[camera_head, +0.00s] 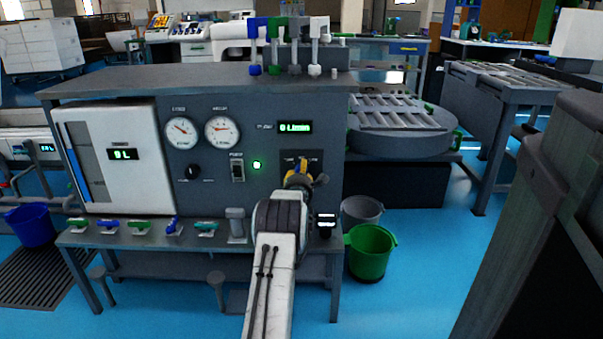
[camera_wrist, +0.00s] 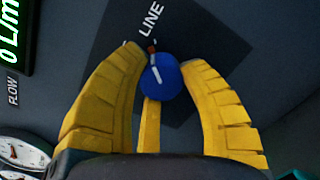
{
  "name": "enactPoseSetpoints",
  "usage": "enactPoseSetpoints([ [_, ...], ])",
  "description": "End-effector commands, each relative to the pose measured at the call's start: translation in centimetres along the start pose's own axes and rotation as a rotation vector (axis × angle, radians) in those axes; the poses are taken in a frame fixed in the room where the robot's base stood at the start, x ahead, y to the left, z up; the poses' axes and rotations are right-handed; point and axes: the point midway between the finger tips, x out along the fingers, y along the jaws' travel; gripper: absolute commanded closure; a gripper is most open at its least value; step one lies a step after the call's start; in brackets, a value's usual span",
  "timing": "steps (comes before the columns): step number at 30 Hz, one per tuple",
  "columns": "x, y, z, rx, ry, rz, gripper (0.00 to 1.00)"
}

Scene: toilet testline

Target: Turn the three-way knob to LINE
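The three-way knob (camera_wrist: 168,80) is round and blue with a white pointer line. It sits on a dark square plate (camera_wrist: 110,40) on the grey panel. In the wrist view the pointer's end with a small red-brown mark is toward the word LINE (camera_wrist: 152,20). My gripper (camera_wrist: 162,72) has yellow fingers around the knob, with tips against its left, right and lower edges in the picture. In the head view my gripper (camera_head: 297,172) is at the panel's lower right and hides the knob and part of its labels.
The panel carries two round gauges (camera_head: 181,132), (camera_head: 222,130), a green-lit flow display (camera_head: 295,127), a power switch (camera_head: 237,170) and a black dial (camera_head: 193,172). Small coloured valves (camera_head: 139,226) line the ledge below. A green bucket (camera_head: 370,252) stands right of the bench.

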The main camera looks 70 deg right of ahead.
Motion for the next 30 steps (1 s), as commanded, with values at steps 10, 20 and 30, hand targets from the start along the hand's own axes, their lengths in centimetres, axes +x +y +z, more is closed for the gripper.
enactPoseSetpoints([
  [10, 0.01, 0.07, 0.06, 0.0, -0.001, 0.001, 0.96],
  [20, 0.03, 0.16, 0.19, 0.138, 0.002, -0.003, 0.96],
  [30, 0.05, 0.21, 0.25, 0.207, 0.004, -0.005, 0.96],
])
